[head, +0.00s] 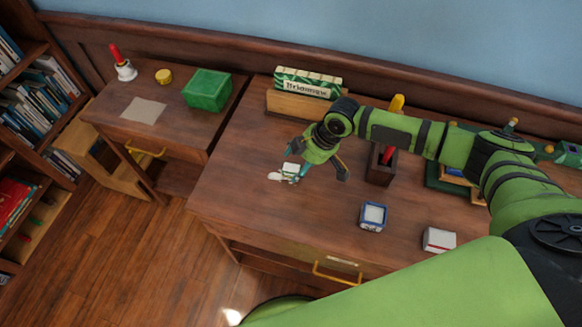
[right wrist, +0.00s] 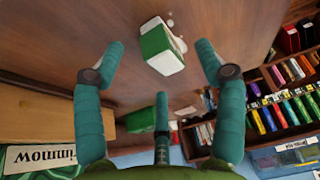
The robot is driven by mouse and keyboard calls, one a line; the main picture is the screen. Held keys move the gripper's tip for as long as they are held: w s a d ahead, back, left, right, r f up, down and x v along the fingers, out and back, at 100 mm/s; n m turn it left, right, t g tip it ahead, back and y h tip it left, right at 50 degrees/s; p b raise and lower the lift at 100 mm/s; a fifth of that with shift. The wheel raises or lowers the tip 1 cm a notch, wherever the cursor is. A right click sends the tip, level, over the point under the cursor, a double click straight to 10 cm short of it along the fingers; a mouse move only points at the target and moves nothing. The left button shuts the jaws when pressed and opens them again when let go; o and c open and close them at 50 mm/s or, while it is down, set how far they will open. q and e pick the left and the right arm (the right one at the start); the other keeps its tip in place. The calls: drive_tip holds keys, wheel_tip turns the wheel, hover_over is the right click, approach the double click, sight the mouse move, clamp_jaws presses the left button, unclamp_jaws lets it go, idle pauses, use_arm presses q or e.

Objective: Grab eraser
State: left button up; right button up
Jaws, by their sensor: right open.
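A small green-and-white block, which looks like the eraser (head: 291,167), lies on the wooden desk (head: 240,190), near its left part. In the right wrist view the block (right wrist: 162,50) shows a green face and a white side, and it sits between and beyond the spread teal fingers. My right gripper (head: 314,170) is open and empty, just above and beside the block, and its fingers partly hide it in the head view. I cannot tell whether any finger touches it. Small white bits (head: 274,176) lie beside it. My left gripper is not in view.
A wooden holder with a green-and-white sign (head: 307,83) stands behind the gripper. A dark pen box (head: 380,165) is to the right. A blue-and-white block (head: 373,216) and a red-and-white block (head: 439,240) lie nearer the front. A side desk (head: 165,125) bears a green box (head: 207,89).

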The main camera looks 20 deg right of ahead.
sight(295, 166)
drive_tip(key=x, duration=0.2)
drive_tip(key=shift+w+a+f, duration=0.1)
drive_tip(key=shift+w+f, duration=0.1)
drive_tip(key=shift+w, duration=0.05)
drive_tip(key=shift+w+a+f+p, duration=0.2)
drive_tip(key=shift+f+p, duration=0.1)
drive_tip(key=shift+f, duration=0.35)
drive_tip(key=c, duration=1.3)
drive_tip(key=shift+o, duration=0.2)
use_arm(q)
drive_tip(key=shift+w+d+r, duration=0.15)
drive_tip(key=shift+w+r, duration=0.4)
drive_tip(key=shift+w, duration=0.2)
use_arm(e)
drive_tip(key=shift+r, duration=0.15)
